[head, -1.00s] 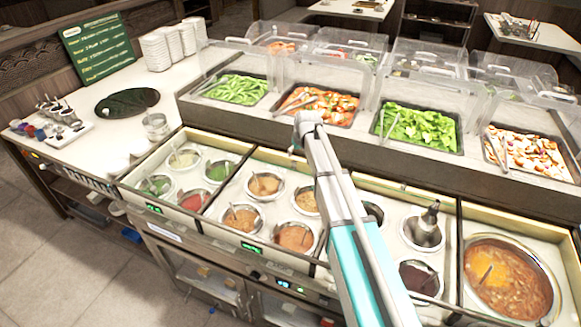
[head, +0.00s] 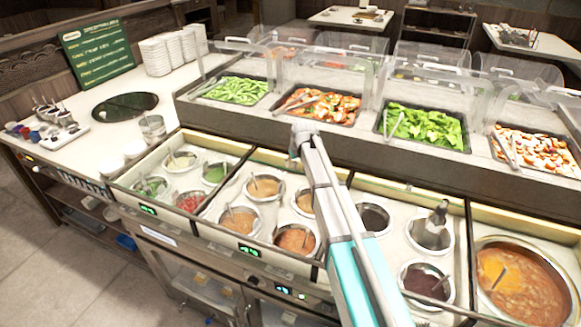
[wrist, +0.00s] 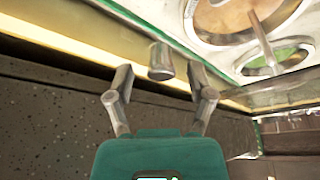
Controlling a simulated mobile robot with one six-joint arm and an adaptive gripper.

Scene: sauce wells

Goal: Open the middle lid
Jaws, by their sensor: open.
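My gripper (wrist: 163,88) shows in the wrist view with its two fingers apart and nothing between them that I can see held. A short grey cylinder (wrist: 161,61) is just beyond the fingertips, close to a pale ledge; I cannot tell if it is a lid handle. The middle sauce section (head: 232,197) holds several round wells, partly hidden by my arm. Clear covers (head: 335,68) stand over the food trays behind. I cannot tell which is the middle lid.
Sauce wells (wrist: 240,15) lie at the upper right of the wrist view. Food trays (head: 422,128) line the raised shelf. A soup pot (head: 522,285) is at the right. Bowls (head: 170,52) and a sign (head: 97,52) stand at the left.

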